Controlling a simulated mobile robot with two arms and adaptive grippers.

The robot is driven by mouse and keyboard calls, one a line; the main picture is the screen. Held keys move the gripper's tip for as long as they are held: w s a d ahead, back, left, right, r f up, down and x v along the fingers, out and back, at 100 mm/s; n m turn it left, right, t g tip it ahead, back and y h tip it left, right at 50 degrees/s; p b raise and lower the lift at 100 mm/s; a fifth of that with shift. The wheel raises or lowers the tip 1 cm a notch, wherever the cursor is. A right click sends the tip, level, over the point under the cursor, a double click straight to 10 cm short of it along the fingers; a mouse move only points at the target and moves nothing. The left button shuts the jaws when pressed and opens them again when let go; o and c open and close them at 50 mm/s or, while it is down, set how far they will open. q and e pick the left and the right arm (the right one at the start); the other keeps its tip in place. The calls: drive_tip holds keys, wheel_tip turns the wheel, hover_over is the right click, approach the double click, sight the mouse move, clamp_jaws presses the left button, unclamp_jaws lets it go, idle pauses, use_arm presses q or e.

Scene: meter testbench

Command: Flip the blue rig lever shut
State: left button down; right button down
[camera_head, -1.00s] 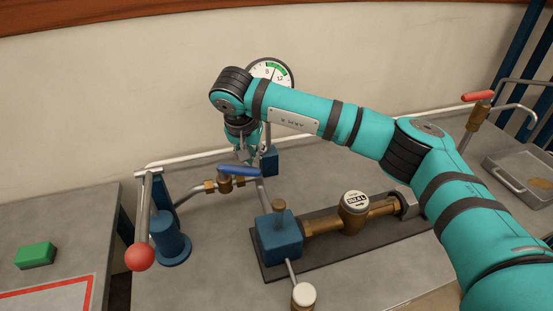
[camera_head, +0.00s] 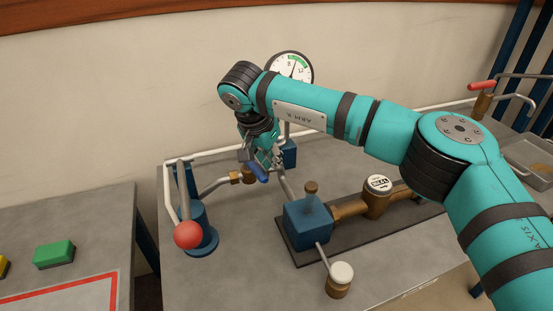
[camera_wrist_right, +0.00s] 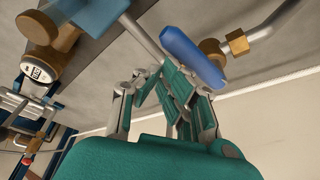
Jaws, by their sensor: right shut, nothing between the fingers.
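The blue lever (camera_head: 257,172) sits on a brass valve (camera_head: 247,176) in the thin pipe at the back of the bench. In the head view it slants down to the right. In the right wrist view the blue lever (camera_wrist_right: 193,56) lies just beyond the fingertips, with brass fittings (camera_wrist_right: 237,42) beside it. My right gripper (camera_head: 265,157) is shut and empty, right at the lever and partly covering it. The fingers also show in the wrist view (camera_wrist_right: 178,92). I cannot tell whether they touch the lever. My left gripper is not in view.
A red-knobbed lever (camera_head: 188,235) on a blue post stands left of the valve. A blue block (camera_head: 308,222) and brass meter (camera_head: 376,198) lie in front right. A round gauge (camera_head: 290,68) stands behind my arm.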

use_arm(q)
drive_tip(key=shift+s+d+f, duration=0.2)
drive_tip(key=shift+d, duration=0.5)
use_arm(e)
drive_tip(key=shift+s+a, duration=0.5)
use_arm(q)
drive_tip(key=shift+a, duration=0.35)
